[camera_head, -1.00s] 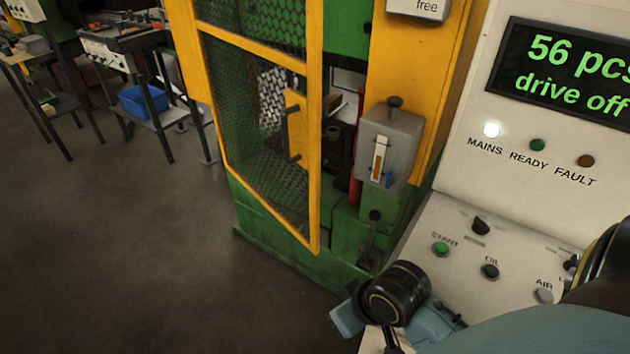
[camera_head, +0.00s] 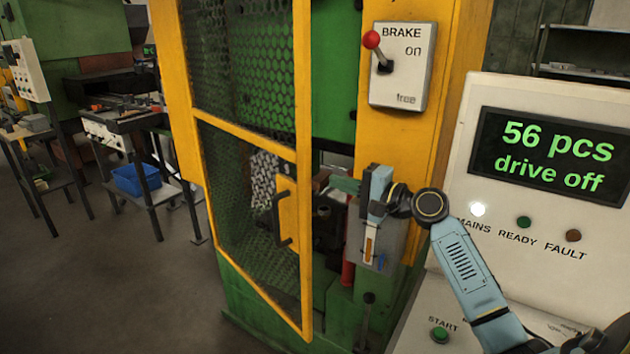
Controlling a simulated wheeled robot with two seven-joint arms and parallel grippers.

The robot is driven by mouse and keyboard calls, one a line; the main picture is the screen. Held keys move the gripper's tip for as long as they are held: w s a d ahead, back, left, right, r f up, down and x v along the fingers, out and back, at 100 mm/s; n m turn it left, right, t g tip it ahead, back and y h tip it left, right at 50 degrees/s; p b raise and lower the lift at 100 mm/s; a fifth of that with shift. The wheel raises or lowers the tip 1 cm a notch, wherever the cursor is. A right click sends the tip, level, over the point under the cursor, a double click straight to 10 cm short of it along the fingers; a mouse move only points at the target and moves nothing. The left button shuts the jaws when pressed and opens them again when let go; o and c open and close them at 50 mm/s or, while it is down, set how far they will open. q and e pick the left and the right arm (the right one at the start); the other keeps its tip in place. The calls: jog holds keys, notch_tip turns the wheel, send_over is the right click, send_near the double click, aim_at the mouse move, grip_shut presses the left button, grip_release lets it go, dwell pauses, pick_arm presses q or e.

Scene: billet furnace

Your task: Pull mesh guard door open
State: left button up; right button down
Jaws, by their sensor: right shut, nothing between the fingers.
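The mesh guard door (camera_head: 302,150) has a yellow frame and dark mesh and fills the middle left. Its right edge stands apart from the yellow post, and the machine's inside shows through the gap. A dark bar handle (camera_head: 279,220) sits on a yellow plate near that edge. My right gripper (camera_head: 338,186) reaches in from the right and points left, shut and empty. In the picture it lies right of the door's edge and handle, apart from both. It partly covers a grey box on the post. My left gripper is out of view.
A brake switch box (camera_head: 400,88) with a red-knobbed lever is on the yellow post (camera_head: 440,70). The control console (camera_head: 465,130) with a lit display stands at right. A table with a blue bin (camera_head: 136,180) stands at far left. The floor (camera_head: 110,280) left of the door is clear.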

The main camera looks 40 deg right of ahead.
aim_at(304, 173)
jog(key=p+x, duration=0.1)
jog(key=x, duration=0.7)
jog(key=shift+w+a+r, duration=0.1)
jog(key=shift+a, duration=0.05)
jog(key=shift+w+a, duration=0.3)
jog(key=shift+w, duration=0.35)
